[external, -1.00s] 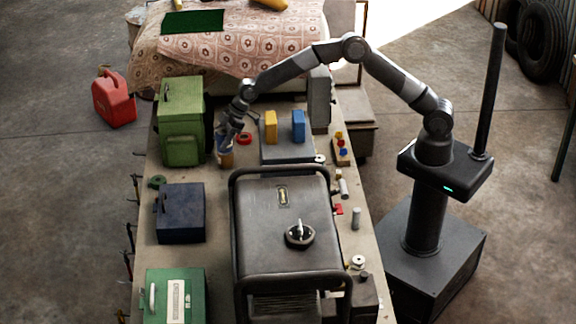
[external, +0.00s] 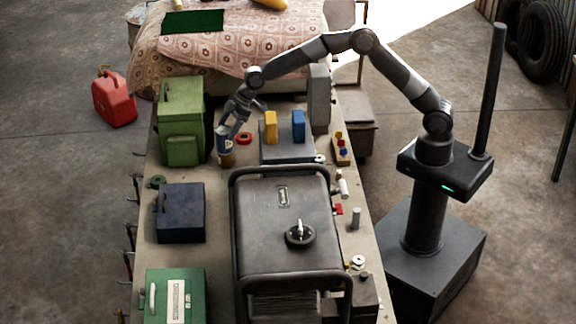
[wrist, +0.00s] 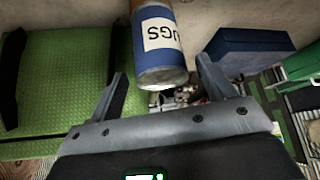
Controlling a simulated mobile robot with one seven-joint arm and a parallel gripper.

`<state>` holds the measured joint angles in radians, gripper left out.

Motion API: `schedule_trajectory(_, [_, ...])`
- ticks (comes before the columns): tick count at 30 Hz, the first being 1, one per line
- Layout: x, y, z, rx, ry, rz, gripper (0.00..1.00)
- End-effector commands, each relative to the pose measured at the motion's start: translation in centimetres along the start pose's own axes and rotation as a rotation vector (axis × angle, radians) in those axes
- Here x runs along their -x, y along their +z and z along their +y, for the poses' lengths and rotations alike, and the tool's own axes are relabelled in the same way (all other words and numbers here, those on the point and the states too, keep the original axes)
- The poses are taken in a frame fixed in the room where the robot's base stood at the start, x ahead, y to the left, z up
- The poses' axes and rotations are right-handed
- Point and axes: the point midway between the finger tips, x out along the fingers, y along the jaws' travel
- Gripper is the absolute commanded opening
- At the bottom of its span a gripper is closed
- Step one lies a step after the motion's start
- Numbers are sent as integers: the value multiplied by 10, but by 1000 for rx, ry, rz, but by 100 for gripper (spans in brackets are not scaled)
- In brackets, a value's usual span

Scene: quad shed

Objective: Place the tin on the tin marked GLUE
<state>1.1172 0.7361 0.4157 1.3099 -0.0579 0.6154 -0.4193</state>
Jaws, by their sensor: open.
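A blue tin (external: 226,146) with a white label stands upright on a brownish tin (external: 227,160) on the bench, right of the green box. In the wrist view, the blue tin (wrist: 160,55) shows large, its label reading partly "UGS" upside down. A sliver of the brownish tin (wrist: 136,4) shows at the top edge there; no marking on it can be read. My gripper (external: 228,134) is open just above the blue tin. In the wrist view, my gripper's fingertips (wrist: 162,68) are apart on either side of the tin's near end, with gaps to both.
A green box (external: 181,120) stands close on the left, a dark blue box (external: 180,213) nearer the camera. A red ring (external: 244,138) and a grey block with yellow and blue pieces (external: 287,151) are to the right. A large dark generator (external: 282,220) fills the bench middle.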

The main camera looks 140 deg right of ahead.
Motion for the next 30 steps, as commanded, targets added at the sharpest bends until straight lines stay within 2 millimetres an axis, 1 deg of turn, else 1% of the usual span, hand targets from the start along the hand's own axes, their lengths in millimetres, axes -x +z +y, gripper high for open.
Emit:
schedule_trajectory(1, [12, 0, 0, 0, 2, 2, 76])
schedule_trajectory(6, [43, 0, 0, -1, 1, 1, 76])
schedule_trajectory(9, [56, 0, 0, 0, 0, 1, 76])
schedule_trajectory(12, [65, 0, 0, 0, 0, 0, 76])
schedule_trajectory(16, [69, 0, 0, -1, -1, 0, 76])
schedule_trajectory(30, [69, 0, 0, -1, -1, 0, 76])
